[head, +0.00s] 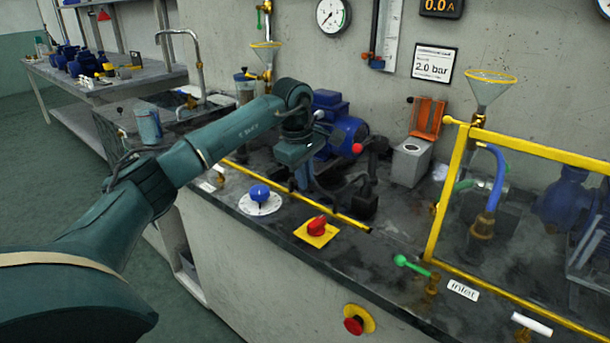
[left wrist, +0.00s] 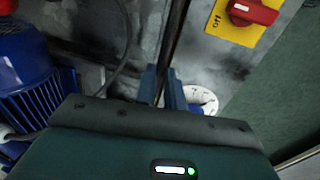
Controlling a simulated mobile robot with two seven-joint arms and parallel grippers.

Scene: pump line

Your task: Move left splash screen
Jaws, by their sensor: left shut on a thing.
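My left gripper (head: 308,182) is over the bench beside the left blue pump motor (head: 340,130). In the left wrist view its fingers (left wrist: 162,88) are shut on a thin dark bar (left wrist: 177,35). I cannot tell whether this bar belongs to the left splash screen. No upright yellow frame shows around the left pump; a yellow strip (head: 345,219) runs along the bench front there. At the right, a clear screen in a yellow frame (head: 451,190) stands upright before the other pump. My right gripper is not in view.
A red switch (head: 317,226) on a yellow plate and a blue knob (head: 260,192) on a white dial sit at the bench front. A grey box (head: 410,162) with an orange lid is right of the motor. A red emergency button (head: 354,325) is on the bench face.

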